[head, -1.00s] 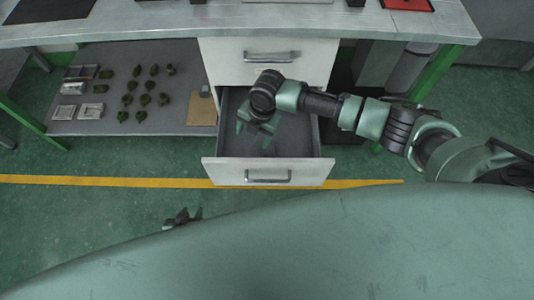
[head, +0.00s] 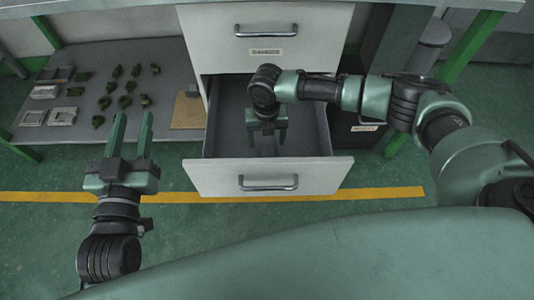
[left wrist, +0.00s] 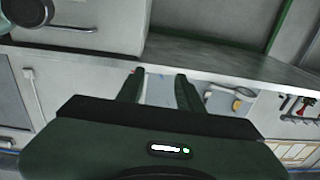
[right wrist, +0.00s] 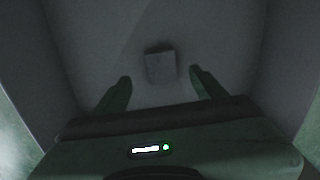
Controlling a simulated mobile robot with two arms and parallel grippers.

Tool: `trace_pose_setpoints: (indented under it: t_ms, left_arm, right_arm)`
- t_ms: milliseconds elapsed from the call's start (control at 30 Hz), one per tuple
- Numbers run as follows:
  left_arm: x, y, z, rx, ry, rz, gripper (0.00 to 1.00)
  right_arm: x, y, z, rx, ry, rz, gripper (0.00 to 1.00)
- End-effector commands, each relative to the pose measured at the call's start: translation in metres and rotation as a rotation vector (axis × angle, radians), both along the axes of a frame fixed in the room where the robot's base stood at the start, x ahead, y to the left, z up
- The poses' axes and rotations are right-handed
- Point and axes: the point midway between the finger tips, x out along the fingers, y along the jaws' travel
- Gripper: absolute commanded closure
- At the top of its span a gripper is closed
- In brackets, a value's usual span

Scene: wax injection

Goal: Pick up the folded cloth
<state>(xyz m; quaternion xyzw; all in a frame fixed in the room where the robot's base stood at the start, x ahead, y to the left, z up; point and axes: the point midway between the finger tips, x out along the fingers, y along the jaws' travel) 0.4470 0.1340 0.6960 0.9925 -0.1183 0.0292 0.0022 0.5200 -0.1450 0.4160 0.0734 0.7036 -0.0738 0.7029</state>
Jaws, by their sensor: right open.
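A small grey folded piece, which looks like the folded cloth (right wrist: 160,67), lies on the floor of the open drawer (head: 268,176) in the right wrist view. My right gripper (right wrist: 160,84) is open above it; the cloth shows between and just beyond the fingertips, with no visible contact. In the head view my right gripper (head: 266,130) reaches down into the drawer, and the arm hides the cloth. My left gripper (head: 131,122) is open and empty to the left of the drawer, in front of the low shelf. Its open fingers also show in the left wrist view (left wrist: 158,82).
The drawer walls surround my right gripper. A closed upper drawer (head: 265,35) is above. The low shelf (head: 70,130) at left holds several dark green parts (head: 125,101), pale metal moulds (head: 62,116) and a brown board (head: 188,112). The green floor in front is clear.

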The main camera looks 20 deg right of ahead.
Motion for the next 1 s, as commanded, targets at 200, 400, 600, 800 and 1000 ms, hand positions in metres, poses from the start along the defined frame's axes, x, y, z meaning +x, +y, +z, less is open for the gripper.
trace_pose_setpoints:
  t_ms: [200, 400, 600, 800, 1000]
  left_arm:
    - [0.000, -0.002, 0.015, -0.021, -0.081, -0.005, 0.64]
    - [-0.008, -0.005, 0.050, -0.074, -0.277, -0.017, 0.64]
    - [-0.026, -0.006, 0.087, -0.133, -0.483, -0.028, 0.64]
    - [-0.041, -0.004, 0.107, -0.168, -0.608, -0.034, 0.64]
    - [-0.043, -0.004, 0.111, -0.173, -0.628, -0.035, 0.64]
  right_arm:
    - [0.000, 0.000, -0.009, -0.001, 0.000, -0.001, 0.29]
    - [-0.002, 0.000, -0.027, 0.000, 0.000, -0.001, 0.29]
    - [-0.002, -0.001, -0.044, 0.000, 0.000, -0.002, 0.29]
    - [-0.002, 0.000, -0.055, 0.000, 0.000, -0.001, 0.29]
    - [-0.002, 0.000, -0.055, 0.001, 0.000, -0.001, 0.29]
